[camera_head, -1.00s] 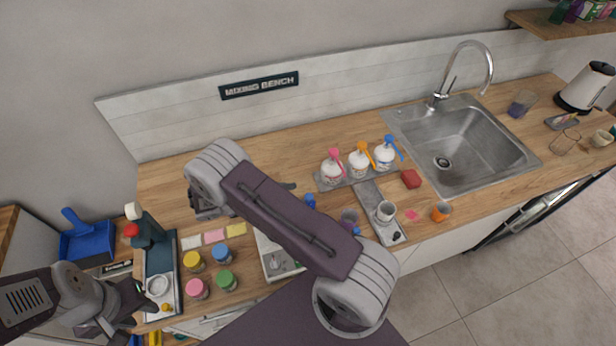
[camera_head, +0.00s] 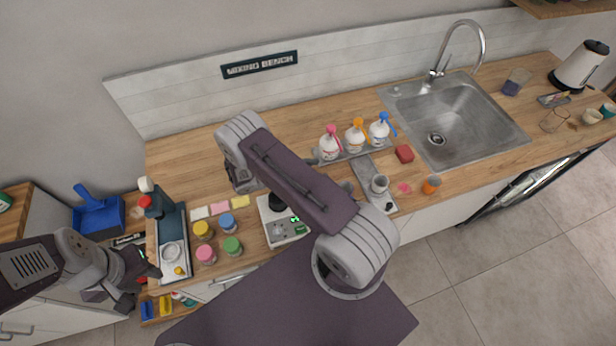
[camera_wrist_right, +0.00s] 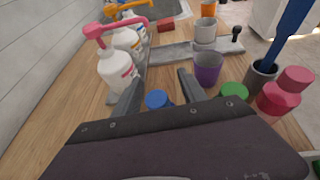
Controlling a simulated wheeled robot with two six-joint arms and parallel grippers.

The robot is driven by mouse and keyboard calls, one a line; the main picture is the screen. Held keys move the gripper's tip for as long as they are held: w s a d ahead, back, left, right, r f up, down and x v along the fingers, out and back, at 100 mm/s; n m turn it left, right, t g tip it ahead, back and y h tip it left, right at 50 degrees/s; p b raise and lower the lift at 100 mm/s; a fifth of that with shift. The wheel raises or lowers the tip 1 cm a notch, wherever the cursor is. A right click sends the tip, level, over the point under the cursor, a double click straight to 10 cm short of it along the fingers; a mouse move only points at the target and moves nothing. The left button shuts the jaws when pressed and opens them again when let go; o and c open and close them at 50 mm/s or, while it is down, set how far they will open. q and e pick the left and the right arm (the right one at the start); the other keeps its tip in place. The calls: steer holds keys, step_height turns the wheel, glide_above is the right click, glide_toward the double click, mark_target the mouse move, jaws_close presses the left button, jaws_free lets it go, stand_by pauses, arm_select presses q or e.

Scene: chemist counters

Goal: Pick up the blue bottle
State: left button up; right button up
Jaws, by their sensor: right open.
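A blue-capped bottle (camera_wrist_right: 157,98) sits low between the two fingers of my right gripper (camera_wrist_right: 160,76) in the right wrist view. The fingers are apart, and no grip on it shows. My arm hides this spot in the head view. A white bottle with a blue pump (camera_head: 379,130) stands in the row at the back of the bench. A jar with a blue lid (camera_head: 227,223) stands among coloured jars at the left. My left gripper (camera_head: 143,283) is at the bench's left end; its opening is unclear.
White pump bottles with pink (camera_wrist_right: 113,66) and orange tops stand beside my right gripper. A purple cup (camera_wrist_right: 208,68), a green lid (camera_wrist_right: 235,90) and pink containers (camera_wrist_right: 280,92) are on its other side. A sink (camera_head: 455,125) lies to the right on the bench.

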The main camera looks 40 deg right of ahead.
steer(key=shift+w+d+f, duration=0.1)
steer(key=shift+w, duration=0.15)
steer(key=c, duration=0.4)
steer(key=shift+w+f, duration=0.1)
jaws_close()
arm_select(q)
steer(key=shift+w+f, duration=0.1)
steer(key=shift+w, duration=0.1)
